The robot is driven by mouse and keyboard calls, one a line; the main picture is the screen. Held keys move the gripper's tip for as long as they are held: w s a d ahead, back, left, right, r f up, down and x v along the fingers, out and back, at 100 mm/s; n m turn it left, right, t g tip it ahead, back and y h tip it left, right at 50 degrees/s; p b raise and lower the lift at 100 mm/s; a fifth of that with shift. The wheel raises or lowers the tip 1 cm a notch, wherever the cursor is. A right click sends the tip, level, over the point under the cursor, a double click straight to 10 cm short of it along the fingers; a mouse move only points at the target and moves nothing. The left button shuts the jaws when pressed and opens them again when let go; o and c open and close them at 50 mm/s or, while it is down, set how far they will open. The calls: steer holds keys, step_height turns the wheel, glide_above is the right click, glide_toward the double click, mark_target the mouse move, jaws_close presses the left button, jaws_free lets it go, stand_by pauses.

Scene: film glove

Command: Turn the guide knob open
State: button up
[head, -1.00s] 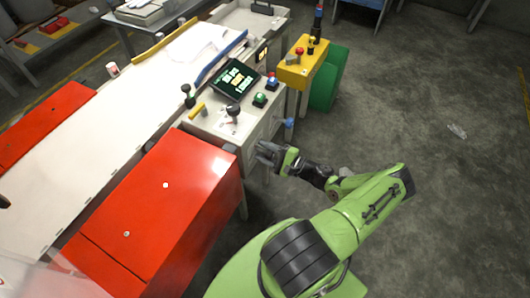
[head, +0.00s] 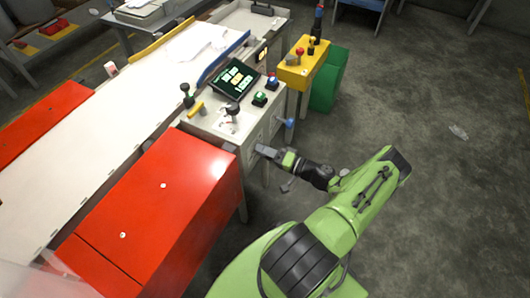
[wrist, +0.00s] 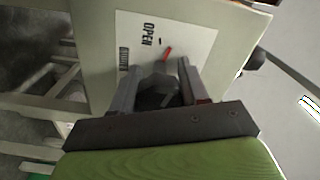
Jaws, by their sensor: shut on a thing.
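The guide knob (wrist: 158,84) is a dark grey piece on a white label plate (wrist: 200,35) in the wrist view. The plate carries the word OPEN and a second word that I cannot read surely. A red mark (wrist: 167,52) shows just beyond the knob, beside OPEN. My gripper (wrist: 157,80) is shut on the knob, one finger on each side. In the head view my gripper (head: 264,151) is at the side of the grey control cabinet (head: 205,120). The knob is hidden there.
A red cabinet (head: 165,205) stands left of my gripper. A blue-knobbed handle (head: 289,123) sticks out above and right of it. A yellow stand (head: 300,70) and a green box (head: 328,85) are behind. The floor to the right is mostly free.

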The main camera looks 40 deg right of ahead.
steer(key=n, duration=0.4)
steer(key=shift+a+f+n, duration=0.1)
steer(key=shift+f+n, duration=0.05)
steer(key=shift+n, duration=0.15)
stand_by(0.5)
steer(key=o, duration=1.1)
steer(key=shift+c, duration=0.2)
steer(key=p+v, duration=0.1)
steer(key=v, duration=1.4)
steer(key=shift+s, duration=0.4)
